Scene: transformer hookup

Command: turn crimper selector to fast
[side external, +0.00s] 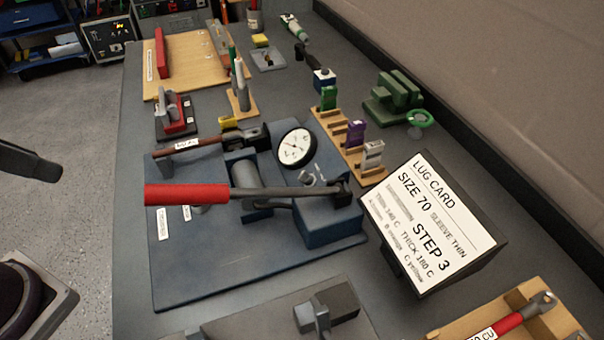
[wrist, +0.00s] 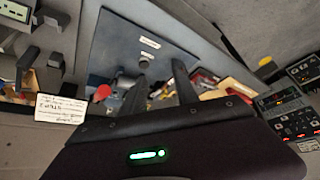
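The crimper is a blue machine on a blue base plate (side external: 215,270), with a long red-handled lever (side external: 187,194) and a round white dial gauge (side external: 296,147). A small grey knob-like part (side external: 311,179) sits below the gauge; I cannot tell whether it is the selector or read its setting. In the wrist view, the base plate (wrist: 115,40) lies beyond my gripper (wrist: 161,63), and the lever's red end (wrist: 102,92) shows left of the fingers. The fingers are apart with nothing seen between them. They hide part of the crimper.
A lug card (side external: 432,220) reading size 70, step 3 stands right of the crimper. A wooden rack (side external: 345,150) with coloured blocks and a green device (side external: 395,97) stand behind. A wooden tray (side external: 560,322) is at front right. Bare bench shows left of the plate.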

